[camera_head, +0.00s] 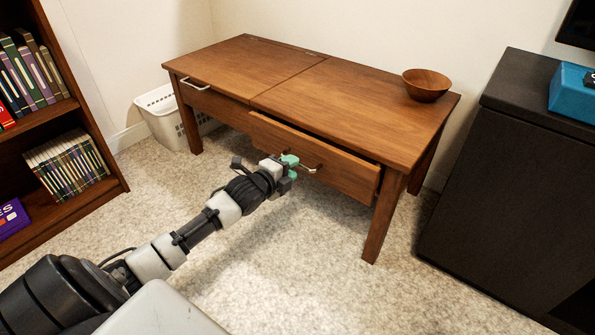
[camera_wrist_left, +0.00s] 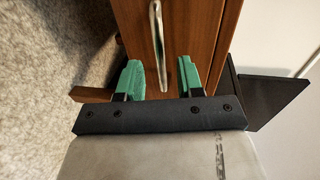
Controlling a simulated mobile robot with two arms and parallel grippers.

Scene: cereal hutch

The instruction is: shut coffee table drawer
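In the left wrist view, the green fingers of my left gripper (camera_wrist_left: 159,82) are spread apart. The handle (camera_wrist_left: 157,40) lies ahead of them, its near end between the fingertips in the picture, against the brown drawer front (camera_wrist_left: 185,30). I cannot tell whether they touch. My right gripper is not in view.
A wooden bowl (camera_head: 426,84) sits on the right of the tabletop. A white basket (camera_head: 163,112) stands at the left. A bookshelf (camera_head: 60,105) and a black cabinet (camera_head: 500,190) flank the open carpet.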

